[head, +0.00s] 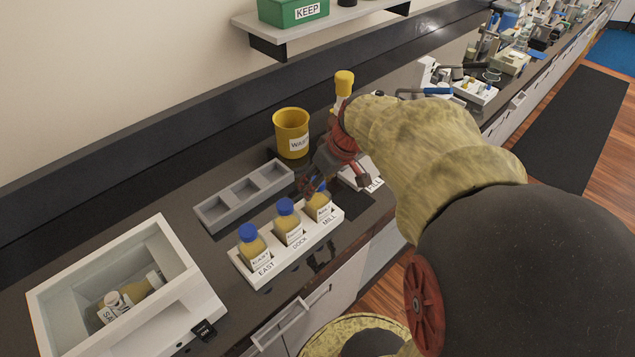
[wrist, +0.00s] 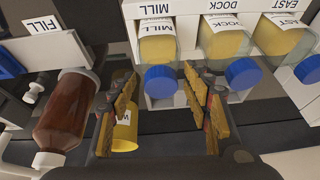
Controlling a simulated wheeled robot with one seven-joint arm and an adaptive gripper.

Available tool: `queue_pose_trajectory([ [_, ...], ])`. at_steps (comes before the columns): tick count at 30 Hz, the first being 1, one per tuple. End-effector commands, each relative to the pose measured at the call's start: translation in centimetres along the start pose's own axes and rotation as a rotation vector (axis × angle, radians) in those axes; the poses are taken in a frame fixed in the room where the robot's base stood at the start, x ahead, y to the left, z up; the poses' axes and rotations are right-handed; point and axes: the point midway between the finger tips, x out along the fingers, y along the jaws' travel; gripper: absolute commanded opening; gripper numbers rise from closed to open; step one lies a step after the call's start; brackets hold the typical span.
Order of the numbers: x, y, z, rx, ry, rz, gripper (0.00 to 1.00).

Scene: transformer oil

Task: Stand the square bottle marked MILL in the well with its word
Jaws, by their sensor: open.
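The square bottle marked MILL (wrist: 157,47) holds yellow liquid and has a blue cap. It stands upright at the MILL end of the white rack (head: 262,277), above the rack's word MILL; in the head view the bottle (head: 317,208) is partly covered by my gripper. My gripper (head: 334,186) is open and empty at this bottle. In the wrist view its fingers (wrist: 159,76) are on either side of the blue cap, with gaps visible. I cannot tell how deep the bottle sits.
Bottles marked DOCK (head: 289,224) and EAST (head: 254,248) stand beside it in the rack. A grey three-compartment tray (head: 208,217) is empty behind. A yellow waste cup (head: 291,130), a brown bottle (wrist: 65,118) and a white bin (head: 60,315) holding a lying bottle are nearby.

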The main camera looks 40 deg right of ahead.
Motion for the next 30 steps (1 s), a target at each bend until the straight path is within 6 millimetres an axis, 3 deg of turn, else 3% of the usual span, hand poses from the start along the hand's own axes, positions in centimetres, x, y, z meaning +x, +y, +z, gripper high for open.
queue_pose_trajectory([
  [15,-9.5,0.1,-0.1,0.000,0.004,0.004,0.49],
  [21,-11.1,0.1,-0.1,0.000,0.002,0.003,0.49],
  [30,-11.3,0.0,0.0,0.000,0.002,0.002,0.49],
])
